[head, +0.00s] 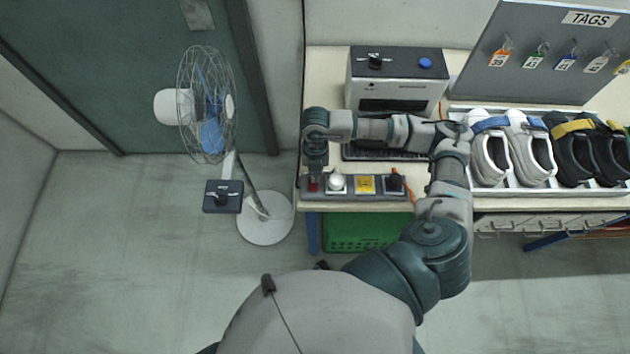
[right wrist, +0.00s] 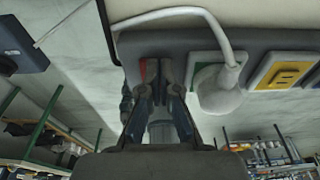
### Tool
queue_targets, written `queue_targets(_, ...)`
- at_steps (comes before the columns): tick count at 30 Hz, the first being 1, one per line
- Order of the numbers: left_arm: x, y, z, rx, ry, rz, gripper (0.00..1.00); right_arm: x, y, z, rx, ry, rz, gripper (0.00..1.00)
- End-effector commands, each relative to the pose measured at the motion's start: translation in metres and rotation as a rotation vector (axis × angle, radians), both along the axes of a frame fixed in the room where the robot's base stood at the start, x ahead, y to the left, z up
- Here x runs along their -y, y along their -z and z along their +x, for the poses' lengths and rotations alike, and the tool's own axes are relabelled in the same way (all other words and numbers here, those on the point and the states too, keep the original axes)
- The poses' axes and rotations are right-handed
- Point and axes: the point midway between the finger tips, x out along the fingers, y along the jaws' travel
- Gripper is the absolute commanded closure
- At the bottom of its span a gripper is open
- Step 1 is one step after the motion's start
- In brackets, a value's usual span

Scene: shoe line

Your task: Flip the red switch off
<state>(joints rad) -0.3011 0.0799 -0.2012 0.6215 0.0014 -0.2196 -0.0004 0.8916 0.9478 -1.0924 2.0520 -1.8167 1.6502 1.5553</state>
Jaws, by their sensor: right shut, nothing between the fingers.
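The red switch (head: 313,185) is at the left end of a grey power strip (head: 350,192) along the table's front edge. My right gripper (head: 314,172) points down at that end and partly covers the switch. In the right wrist view the right gripper (right wrist: 160,88) is shut and empty, its fingertips close against the red switch (right wrist: 149,70) on the strip. I cannot tell whether they touch it or which way it is tipped. My left gripper is not in view.
A white plug (head: 336,182), a yellow socket (head: 366,184) and a black plug (head: 396,183) sit right of the switch. A fan (head: 207,105) stands left of the table. A grey box machine (head: 396,75) and shoes (head: 510,148) are behind and right.

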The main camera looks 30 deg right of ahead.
Motion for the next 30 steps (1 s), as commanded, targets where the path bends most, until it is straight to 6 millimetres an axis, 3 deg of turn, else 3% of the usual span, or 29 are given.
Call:
queue_targets(8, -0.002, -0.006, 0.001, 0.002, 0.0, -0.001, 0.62, -0.004, -0.01, 0.0, 0.002, -0.002, -0.002, 1.0)
queue_targets(30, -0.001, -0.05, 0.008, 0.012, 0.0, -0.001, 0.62, -0.002, -0.071, 0.0, 0.0, -0.001, -0.001, 1.0)
